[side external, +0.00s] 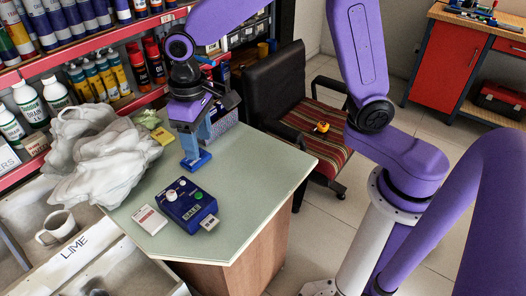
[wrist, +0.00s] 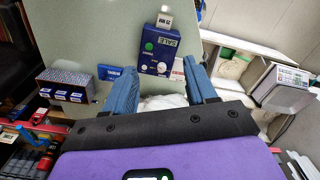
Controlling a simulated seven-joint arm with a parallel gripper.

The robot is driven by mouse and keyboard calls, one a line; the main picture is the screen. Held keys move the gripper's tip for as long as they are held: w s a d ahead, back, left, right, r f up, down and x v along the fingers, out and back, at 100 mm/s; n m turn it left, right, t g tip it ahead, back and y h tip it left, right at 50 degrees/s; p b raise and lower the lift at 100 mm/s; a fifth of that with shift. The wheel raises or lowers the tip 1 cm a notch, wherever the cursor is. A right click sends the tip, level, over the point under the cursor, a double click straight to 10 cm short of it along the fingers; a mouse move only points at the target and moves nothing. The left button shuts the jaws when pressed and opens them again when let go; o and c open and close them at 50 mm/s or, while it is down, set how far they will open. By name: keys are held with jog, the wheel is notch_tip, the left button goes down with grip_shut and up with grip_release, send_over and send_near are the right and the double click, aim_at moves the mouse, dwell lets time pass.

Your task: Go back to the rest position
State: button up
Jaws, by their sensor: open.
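My gripper (side external: 193,143) points down over the green-topped counter (side external: 262,158), behind the blue card device. In the wrist view, the two blue fingers of my gripper (wrist: 160,70) are apart, with nothing held between them. A small blue box (side external: 196,161) lies on the counter just below the fingers; in the wrist view it is beside the left finger (wrist: 109,73). Whether a finger touches it cannot be told. The blue device (side external: 188,203) with a SALE label, knobs and a card in its slot sits near the counter's front; it also shows in the wrist view (wrist: 158,50).
A white-and-red packet (side external: 150,219) lies left of the device. Crumpled white bags (side external: 105,160) and shelves of bottles (side external: 95,80) stand at the left. A patterned box (side external: 223,118) is behind my gripper. A striped chair (side external: 320,125) stands beyond the counter. The counter's right part is clear.

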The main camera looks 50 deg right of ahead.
jog(key=s+d+n, duration=0.4)
jog(key=s+d, duration=0.3)
jog(key=s, duration=0.4)
jog(key=s+d+n, duration=0.4)
jog(key=s+d, duration=0.4)
jog(key=s, duration=0.4)
jog(key=shift+d+r, duration=0.2)
jog(key=shift+r, duration=0.15)
